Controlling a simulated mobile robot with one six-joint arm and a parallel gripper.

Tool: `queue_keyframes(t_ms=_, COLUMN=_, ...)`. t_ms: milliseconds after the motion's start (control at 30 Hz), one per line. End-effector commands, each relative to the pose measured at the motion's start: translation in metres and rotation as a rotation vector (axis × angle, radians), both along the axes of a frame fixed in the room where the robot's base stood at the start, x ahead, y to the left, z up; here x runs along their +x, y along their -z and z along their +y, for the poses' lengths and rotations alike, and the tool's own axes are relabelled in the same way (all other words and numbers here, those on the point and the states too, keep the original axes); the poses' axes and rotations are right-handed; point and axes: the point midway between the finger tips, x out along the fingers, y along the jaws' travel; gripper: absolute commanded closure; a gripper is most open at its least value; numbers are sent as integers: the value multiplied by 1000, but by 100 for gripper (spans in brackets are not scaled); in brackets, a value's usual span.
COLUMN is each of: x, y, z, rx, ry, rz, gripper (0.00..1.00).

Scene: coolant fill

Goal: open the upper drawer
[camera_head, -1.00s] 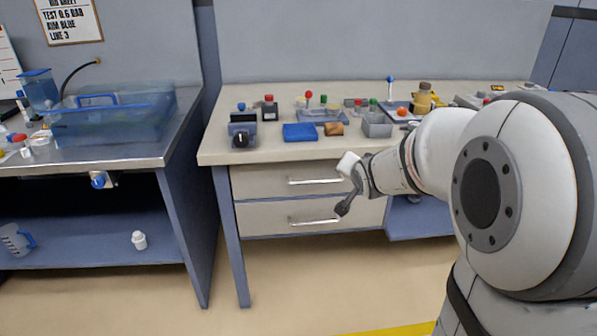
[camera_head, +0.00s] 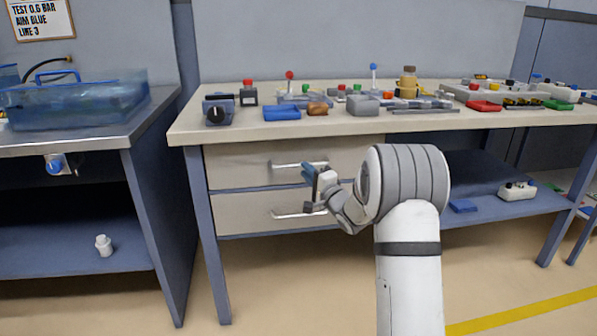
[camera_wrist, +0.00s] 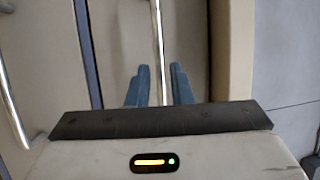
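The upper drawer (camera_head: 240,168) is a beige front under the bench top, and it looks shut. Its silver bar handle (camera_head: 285,165) is partly hidden by my gripper (camera_head: 313,180), which is at the handle's right end. In the wrist view the upper handle (camera_wrist: 158,35) runs toward the gap between my two blue fingers (camera_wrist: 160,88). The fingers are apart, one on each side of the bar's line, with space showing on both sides. Whether the bar is fully between the fingertips in depth is hard to tell.
The lower drawer (camera_head: 240,214) looks shut; its handle (camera_head: 285,214) is just below my gripper. A steel sink table (camera_head: 85,140) stands left. Floor before the drawers is clear.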

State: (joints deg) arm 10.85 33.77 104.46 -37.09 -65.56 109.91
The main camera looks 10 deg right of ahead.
Motion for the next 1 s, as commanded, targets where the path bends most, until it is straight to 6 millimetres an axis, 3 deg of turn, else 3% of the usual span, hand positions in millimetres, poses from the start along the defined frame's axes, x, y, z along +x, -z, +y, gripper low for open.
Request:
queue_keyframes(t_ms=300, x=36, y=-5, z=15, rx=-1, ry=0, rz=1, gripper=80)
queue_keyframes(t_ms=633, x=39, y=-7, z=16, rx=-1, ry=1, rz=1, gripper=80)
queue_keyframes(t_ms=867, x=39, y=-7, z=16, rx=-2, ry=2, rz=1, gripper=99)
queue_keyframes(t_ms=1000, x=39, y=-7, z=15, rx=-2, ry=2, rz=1, gripper=100)
